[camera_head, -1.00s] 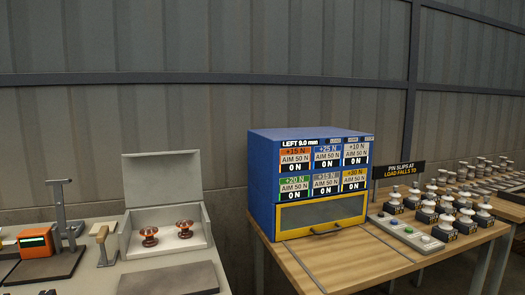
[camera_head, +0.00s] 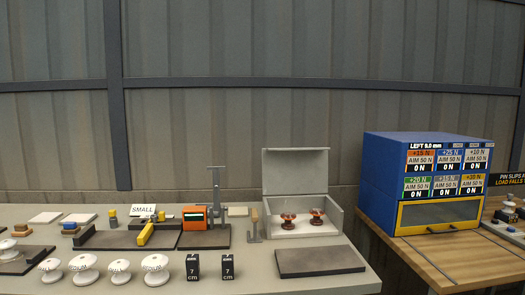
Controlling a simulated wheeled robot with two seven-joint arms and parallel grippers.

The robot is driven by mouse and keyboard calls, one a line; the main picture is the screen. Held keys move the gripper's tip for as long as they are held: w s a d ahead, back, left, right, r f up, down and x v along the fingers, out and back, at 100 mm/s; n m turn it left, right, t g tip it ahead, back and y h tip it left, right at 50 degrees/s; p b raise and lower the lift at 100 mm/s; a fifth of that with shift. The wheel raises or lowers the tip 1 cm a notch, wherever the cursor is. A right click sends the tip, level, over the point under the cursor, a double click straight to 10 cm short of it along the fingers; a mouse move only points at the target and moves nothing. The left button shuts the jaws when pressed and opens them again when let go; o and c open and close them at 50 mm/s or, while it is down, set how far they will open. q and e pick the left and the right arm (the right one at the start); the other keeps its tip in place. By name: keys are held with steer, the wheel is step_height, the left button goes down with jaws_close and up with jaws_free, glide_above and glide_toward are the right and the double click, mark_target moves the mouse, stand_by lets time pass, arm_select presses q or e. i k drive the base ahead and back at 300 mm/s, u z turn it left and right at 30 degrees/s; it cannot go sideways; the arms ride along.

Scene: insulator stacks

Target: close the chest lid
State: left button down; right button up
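The light grey chest (camera_head: 338,217) stands at the right end of the grey bench. Its lid (camera_head: 296,172) is raised and stands upright at the back of the box. Two brown insulator pieces, one on the left (camera_head: 287,221) and one on the right (camera_head: 317,217), sit inside the chest. Neither of my grippers shows in the head view.
A dark flat plate (camera_head: 320,261) lies in front of the chest. A small tan-topped stand (camera_head: 254,226) and an orange device (camera_head: 194,217) are to its left. White insulators (camera_head: 119,271) line the front. A blue cabinet (camera_head: 390,185) stands on a wooden table (camera_head: 480,262) at right.

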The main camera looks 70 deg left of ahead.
mark_target(290, 171)
steer(key=k, duration=0.25)
steer(key=u, duration=1.15)
